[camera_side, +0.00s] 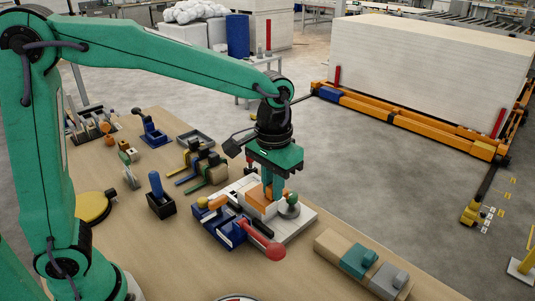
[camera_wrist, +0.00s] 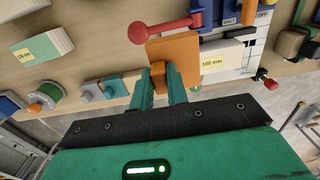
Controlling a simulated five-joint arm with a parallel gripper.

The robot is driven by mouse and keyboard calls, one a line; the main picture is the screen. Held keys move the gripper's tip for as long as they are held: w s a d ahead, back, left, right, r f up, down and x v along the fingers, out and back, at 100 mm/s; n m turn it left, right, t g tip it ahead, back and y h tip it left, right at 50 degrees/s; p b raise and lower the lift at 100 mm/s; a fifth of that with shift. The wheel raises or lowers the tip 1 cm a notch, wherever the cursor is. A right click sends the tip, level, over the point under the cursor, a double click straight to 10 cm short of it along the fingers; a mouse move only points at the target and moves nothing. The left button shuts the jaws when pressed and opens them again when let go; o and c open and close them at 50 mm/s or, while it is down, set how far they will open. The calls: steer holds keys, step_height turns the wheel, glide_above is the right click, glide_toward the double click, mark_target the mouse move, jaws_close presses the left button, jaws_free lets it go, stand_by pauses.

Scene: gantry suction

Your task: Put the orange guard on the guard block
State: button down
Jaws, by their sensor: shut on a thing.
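The orange guard (camera_wrist: 174,55) is between my gripper's (camera_wrist: 160,78) two green fingers, which are shut on it. In the side view my gripper (camera_side: 273,188) points down, with the orange guard (camera_side: 257,195) low at its fingers. A pale block marked 100 mm (camera_wrist: 226,58), which looks like the guard block, is right beside the guard in the wrist view. In the side view the pale block (camera_side: 262,210) is partly hidden by the guard and fingers. I cannot tell whether the guard touches or rests on it.
A lever with a red ball (camera_side: 275,253) stands close in front, on a blue fixture (camera_side: 220,228). A grey knob (camera_side: 289,208) with a green top is just right of my fingers. A wooden block with teal and grey parts (camera_side: 360,262) lies nearer the front right.

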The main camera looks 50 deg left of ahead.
steer(key=shift+w+d, duration=0.1)
steer(key=shift+w, duration=0.05)
steer(key=w+d+f, duration=0.6)
steer(key=w+d, duration=0.4)
steer(key=w, duration=0.1)
steer(key=shift+w+d, duration=0.2)
steer(key=shift+d, duration=0.2)
steer(key=shift+f, duration=0.1)
steer(key=shift+f, duration=0.25)
glide_above(338, 245)
steer(key=shift+f, duration=2.65)
steer(key=shift+f, duration=1.65)
steer(key=c, duration=1.3)
jaws_free()
